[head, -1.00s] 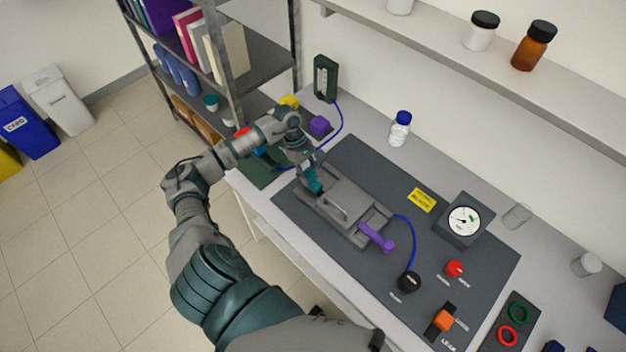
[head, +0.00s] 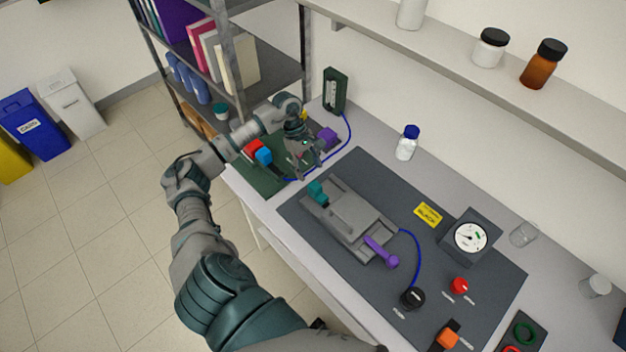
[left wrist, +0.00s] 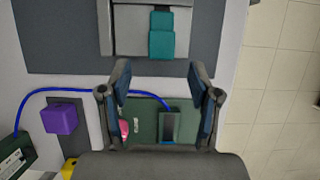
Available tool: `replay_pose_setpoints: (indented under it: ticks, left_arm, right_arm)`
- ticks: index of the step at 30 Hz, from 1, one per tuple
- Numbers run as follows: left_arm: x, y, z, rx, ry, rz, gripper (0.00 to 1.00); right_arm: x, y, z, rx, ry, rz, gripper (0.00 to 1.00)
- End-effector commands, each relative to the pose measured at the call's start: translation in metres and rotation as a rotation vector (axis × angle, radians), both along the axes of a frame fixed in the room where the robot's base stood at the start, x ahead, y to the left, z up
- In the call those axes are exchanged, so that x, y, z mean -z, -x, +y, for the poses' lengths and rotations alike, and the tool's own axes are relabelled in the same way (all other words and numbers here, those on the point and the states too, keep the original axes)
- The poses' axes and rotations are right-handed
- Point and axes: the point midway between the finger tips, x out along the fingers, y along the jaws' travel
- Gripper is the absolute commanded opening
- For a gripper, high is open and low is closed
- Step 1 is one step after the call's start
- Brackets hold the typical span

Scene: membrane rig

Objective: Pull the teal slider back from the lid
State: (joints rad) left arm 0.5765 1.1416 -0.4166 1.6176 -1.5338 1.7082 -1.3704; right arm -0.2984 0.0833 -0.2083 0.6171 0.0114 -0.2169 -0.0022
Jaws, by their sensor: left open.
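The teal slider (head: 318,192) sits at the far left end of the grey rig, beside the lid (head: 350,210) with its bar handle. The slider also shows at the top of the left wrist view (left wrist: 162,38), as a teal block over the rig's edge. My left gripper (head: 304,160) is open and empty, apart from the slider on its far side, above the area near the green mat. In the left wrist view its spread fingers (left wrist: 160,72) point toward the slider with nothing between them. My right gripper is not in view.
A purple lever (head: 381,252) is at the rig's near end. A blue cable (head: 417,262) runs to a black knob (head: 412,298). A gauge (head: 469,237) stands to the right. Red and blue blocks (head: 263,156) and a purple block (head: 327,138) lie near my gripper.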

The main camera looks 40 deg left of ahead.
Motion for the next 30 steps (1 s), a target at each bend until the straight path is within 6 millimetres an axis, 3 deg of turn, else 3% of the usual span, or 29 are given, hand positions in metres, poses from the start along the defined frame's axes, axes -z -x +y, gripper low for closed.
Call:
replay_pose_setpoints:
  ticks: [3, 9, 30]
  left_arm:
    - [-0.021, -0.001, 0.014, -0.002, 0.002, -0.001, 0.62]
    - [-0.04, -0.002, 0.023, -0.002, 0.004, 0.0, 0.62]
    - [-0.043, -0.002, 0.024, -0.001, 0.004, 0.002, 0.62]
  right_arm:
    - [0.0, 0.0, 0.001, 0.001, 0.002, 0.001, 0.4]
    - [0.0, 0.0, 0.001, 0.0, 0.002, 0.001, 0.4]
    - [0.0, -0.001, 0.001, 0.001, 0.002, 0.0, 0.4]
